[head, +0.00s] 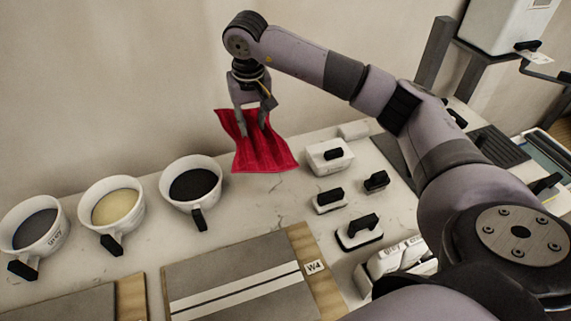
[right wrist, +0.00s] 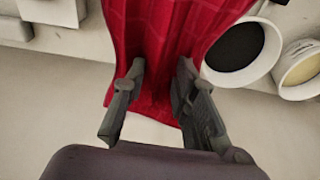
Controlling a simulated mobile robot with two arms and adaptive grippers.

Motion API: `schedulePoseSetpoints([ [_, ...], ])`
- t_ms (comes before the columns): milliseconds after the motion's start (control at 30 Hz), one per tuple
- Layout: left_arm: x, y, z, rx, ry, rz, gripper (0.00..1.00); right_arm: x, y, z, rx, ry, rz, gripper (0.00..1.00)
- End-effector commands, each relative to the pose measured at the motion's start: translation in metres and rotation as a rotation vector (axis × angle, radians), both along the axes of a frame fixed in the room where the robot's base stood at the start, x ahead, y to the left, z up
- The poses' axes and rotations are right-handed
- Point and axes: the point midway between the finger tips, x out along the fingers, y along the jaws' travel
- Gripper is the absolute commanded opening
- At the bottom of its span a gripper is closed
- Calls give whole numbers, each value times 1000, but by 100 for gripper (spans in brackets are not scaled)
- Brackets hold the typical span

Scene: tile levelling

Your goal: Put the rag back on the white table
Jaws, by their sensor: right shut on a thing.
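The red rag (head: 262,150) hangs from my right gripper (head: 252,118), which is shut on its upper part. In the head view the rag appears over the back of the white table (head: 260,207), between the dark-filled cup and a white box. Its lower edge looks close to the tabletop, but I cannot tell whether it touches. In the right wrist view the rag (right wrist: 165,50) runs between the two fingers (right wrist: 155,90) and spreads out past them. My left gripper is in neither view.
Three white cups with black handles, holding grey (head: 35,228), cream (head: 115,206) and dark (head: 194,184) material, stand at the left. Several black-handled white tools (head: 359,232) stand to the right. A grey board marked W4 (head: 235,272) lies in front. Bare tabletop shows between the cups and tools.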

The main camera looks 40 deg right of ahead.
Motion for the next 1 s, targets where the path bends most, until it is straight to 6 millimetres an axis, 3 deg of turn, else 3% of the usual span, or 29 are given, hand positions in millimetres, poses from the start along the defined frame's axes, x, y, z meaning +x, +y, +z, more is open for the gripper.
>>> schedulePoseSetpoints([
  [167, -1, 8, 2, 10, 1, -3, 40, 0, -1, -10, 1, 3, 36, 0],
  [400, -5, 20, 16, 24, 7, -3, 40, -2, -1, -69, 1, 7, 35, 0],
  [700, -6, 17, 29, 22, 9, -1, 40, -1, 0, -140, 1, 4, 34, 0],
  [1000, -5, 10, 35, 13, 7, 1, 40, -1, 0, -172, 1, 4, 33, 0],
])
